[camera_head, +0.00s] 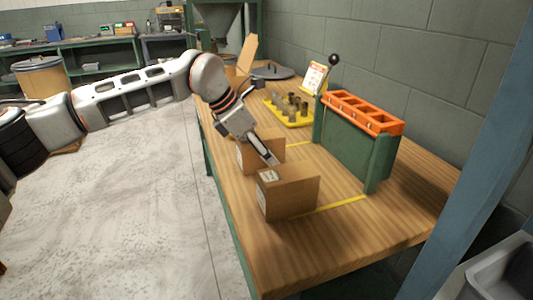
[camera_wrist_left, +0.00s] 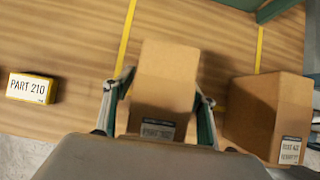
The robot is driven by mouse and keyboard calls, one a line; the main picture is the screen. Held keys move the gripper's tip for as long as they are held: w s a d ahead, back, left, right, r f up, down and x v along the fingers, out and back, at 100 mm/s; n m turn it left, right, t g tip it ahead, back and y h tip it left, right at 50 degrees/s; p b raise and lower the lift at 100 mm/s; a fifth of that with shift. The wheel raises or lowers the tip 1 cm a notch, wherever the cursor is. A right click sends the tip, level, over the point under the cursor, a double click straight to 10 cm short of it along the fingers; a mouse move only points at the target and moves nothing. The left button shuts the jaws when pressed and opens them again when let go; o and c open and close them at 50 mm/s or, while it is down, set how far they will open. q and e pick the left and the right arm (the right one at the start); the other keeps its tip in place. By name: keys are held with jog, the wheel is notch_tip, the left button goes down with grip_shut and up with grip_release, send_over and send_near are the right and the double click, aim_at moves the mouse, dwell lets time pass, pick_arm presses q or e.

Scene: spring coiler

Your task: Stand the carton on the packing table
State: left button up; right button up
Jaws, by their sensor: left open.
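Two brown cardboard cartons are on the wooden packing table (camera_head: 400,215). The nearer carton (camera_head: 292,194) stands near the table's left edge. The farther carton (camera_head: 270,148) is behind it, partly hidden by my left gripper (camera_head: 263,147). In the left wrist view one carton (camera_wrist_left: 168,75) with a dark-printed label lies between the open fingers of my left gripper (camera_wrist_left: 160,108), one finger on each side. I cannot tell whether the fingers touch it. A second labelled carton (camera_wrist_left: 268,108) is just right of the fingers. My right gripper is not in view.
A green rack with an orange top (camera_head: 362,112) stands along the wall side. A yellow tray with brass-coloured parts (camera_head: 289,111) is behind it. A yellow box marked PART 210 (camera_wrist_left: 32,88) lies left of the gripper. The table's near right is clear.

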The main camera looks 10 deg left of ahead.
aim_at(244, 138)
pick_arm(q)
jog(key=p+v, duration=0.3)
jog(key=v, duration=0.7)
jog(key=shift+r, duration=0.4)
jog(key=shift+s+a+r, duration=0.15)
jog(key=shift+a+r, duration=0.05)
jog(key=shift+r, duration=0.1)
jog(key=shift+s+a+r, duration=0.1)
jog(key=shift+a+r, duration=0.05)
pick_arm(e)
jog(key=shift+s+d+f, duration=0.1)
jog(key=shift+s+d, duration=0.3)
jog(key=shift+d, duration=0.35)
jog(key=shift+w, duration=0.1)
